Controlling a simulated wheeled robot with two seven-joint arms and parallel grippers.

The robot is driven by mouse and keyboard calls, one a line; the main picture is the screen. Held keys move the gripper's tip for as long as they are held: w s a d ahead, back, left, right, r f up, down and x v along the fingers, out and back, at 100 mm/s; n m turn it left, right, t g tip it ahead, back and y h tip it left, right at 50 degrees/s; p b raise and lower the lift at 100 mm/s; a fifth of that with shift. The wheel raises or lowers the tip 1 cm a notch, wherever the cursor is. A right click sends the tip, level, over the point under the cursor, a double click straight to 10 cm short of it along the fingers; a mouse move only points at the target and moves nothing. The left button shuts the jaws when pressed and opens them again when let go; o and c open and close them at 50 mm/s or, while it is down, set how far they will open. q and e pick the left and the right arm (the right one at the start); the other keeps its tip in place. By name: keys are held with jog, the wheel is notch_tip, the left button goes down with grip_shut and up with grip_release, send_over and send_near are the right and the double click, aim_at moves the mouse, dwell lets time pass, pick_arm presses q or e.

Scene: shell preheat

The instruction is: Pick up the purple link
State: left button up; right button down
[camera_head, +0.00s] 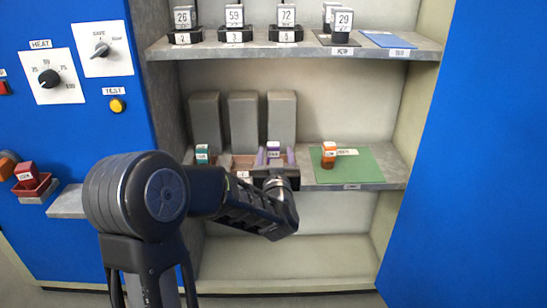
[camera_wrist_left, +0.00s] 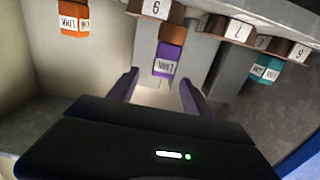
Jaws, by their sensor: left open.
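The purple link (camera_head: 273,147) is a small block with a white label, on the middle shelf in the head view. In the left wrist view the purple link (camera_wrist_left: 166,57) shows upside down, ahead and between the two fingers. My left gripper (camera_head: 275,160) is open and points at the link from the front; it also shows in the wrist view (camera_wrist_left: 160,82) with a finger toward each side of the link. Whether the fingers touch it I cannot tell. My right gripper is in neither view.
An orange link (camera_head: 329,152) stands on a green mat (camera_head: 363,167) to the right. A teal link (camera_head: 202,154) is to the left. Grey blocks (camera_head: 243,120) stand behind. The upper shelf (camera_head: 215,49) holds several numbered blocks. Blue panels (camera_head: 470,160) flank the shelves.

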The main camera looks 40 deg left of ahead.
aim_at(274, 149)
pick_arm(q)
jog(key=shift+a, duration=0.1)
jog(key=b+x, duration=0.2)
jog(key=x, duration=0.2)
jog(key=shift+a+f, duration=0.2)
jog(key=shift+w+a, duration=0.25)
jog(key=shift+w, duration=0.1)
jog(key=shift+r, duration=0.1)
jog(key=shift+c, duration=0.4)
grip_shut()
